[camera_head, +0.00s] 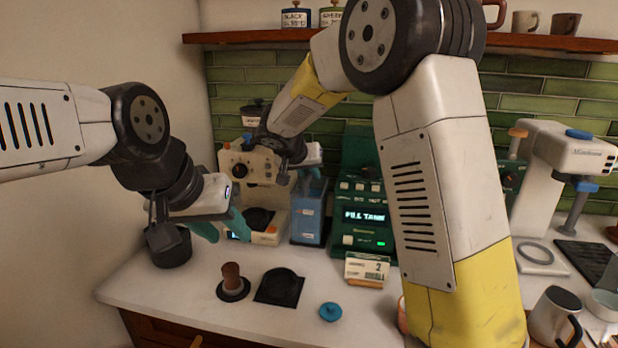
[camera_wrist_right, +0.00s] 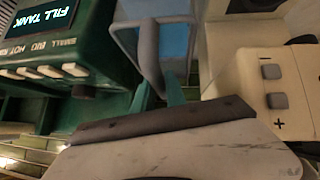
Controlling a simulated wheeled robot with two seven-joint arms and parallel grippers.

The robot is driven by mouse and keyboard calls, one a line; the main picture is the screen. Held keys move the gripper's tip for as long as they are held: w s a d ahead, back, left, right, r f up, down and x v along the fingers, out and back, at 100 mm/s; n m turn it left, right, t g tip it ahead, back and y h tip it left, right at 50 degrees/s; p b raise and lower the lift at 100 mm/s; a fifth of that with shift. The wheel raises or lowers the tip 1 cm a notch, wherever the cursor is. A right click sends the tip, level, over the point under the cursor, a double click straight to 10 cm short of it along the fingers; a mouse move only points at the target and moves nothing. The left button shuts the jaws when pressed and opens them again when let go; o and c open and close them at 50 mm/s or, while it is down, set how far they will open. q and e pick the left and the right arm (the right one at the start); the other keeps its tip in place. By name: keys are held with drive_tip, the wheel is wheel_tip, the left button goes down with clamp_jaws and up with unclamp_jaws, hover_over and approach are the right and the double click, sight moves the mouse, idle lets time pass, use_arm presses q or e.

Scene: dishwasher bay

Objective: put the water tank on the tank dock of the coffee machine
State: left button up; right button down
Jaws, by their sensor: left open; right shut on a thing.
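The water tank (camera_head: 307,222) is a translucent blue box, upright between a cream machine and the green coffee machine (camera_head: 363,190), whose display reads FILL TANK. My right gripper (camera_head: 305,172) is at the top of the tank. In the right wrist view, my right gripper (camera_wrist_right: 163,92) is shut on the tank's grey handle (camera_wrist_right: 149,55), with the blue tank (camera_wrist_right: 178,42) beyond. The tank dock cannot be made out; I cannot tell whether the tank's base rests on anything. My left gripper (camera_head: 222,228) is open and empty, left of the cream machine.
The cream machine (camera_head: 262,165) stands close to the tank's left. A tamper (camera_head: 232,283), a black mat (camera_head: 280,288), a blue disc (camera_head: 330,311) and a card holder (camera_head: 367,269) are on the front counter. A metal jug (camera_head: 551,318) stands at right. A shelf (camera_head: 560,42) runs above.

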drive_tip(key=shift+w+d, duration=0.15)
drive_tip(key=shift+w, duration=0.7)
drive_tip(key=shift+w+d, duration=0.15)
drive_tip(key=shift+w, duration=0.65)
drive_tip(key=shift+f, duration=0.7)
drive_tip(key=shift+s+f, duration=0.1)
drive_tip(key=shift+f, duration=0.2)
drive_tip(key=c, duration=1.3)
unclamp_jaws()
drive_tip(key=shift+s+f, duration=0.1)
drive_tip(key=shift+f, duration=0.05)
drive_tip(key=v, duration=0.8)
